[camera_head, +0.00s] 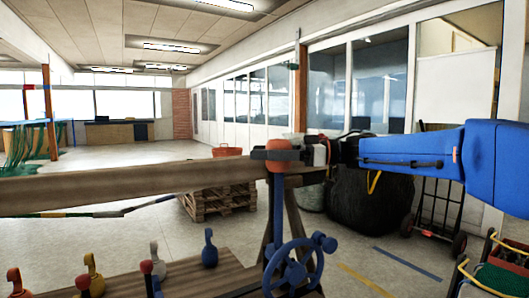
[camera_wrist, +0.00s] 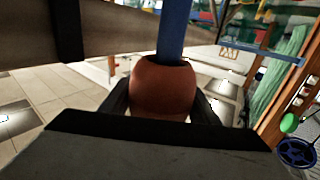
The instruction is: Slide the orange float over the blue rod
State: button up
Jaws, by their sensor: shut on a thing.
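The orange float (camera_head: 279,143) is held between the fingers of my gripper (camera_head: 272,155), near the middle of the head view. In the wrist view the float (camera_wrist: 163,88) sits between the two dark fingers, which are shut on its sides. The blue rod (camera_head: 278,215) stands upright directly below the float in the head view. In the wrist view the rod (camera_wrist: 171,35) runs away from the float's far end, in line with it. The float meets or overlaps the rod's end; whether the rod is inside it I cannot tell.
A long wooden beam (camera_head: 120,190) runs left from the rod. A blue handwheel (camera_head: 297,262) is at the rod's foot. Several coloured knobbed pegs, including a blue one (camera_head: 209,250), stand on the bench at the lower left. A pallet (camera_head: 215,203) lies on the floor behind.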

jog(key=o, duration=1.2)
jog(key=shift+c, duration=0.2)
jog(key=shift+d, duration=0.1)
jog(key=d, duration=1.7)
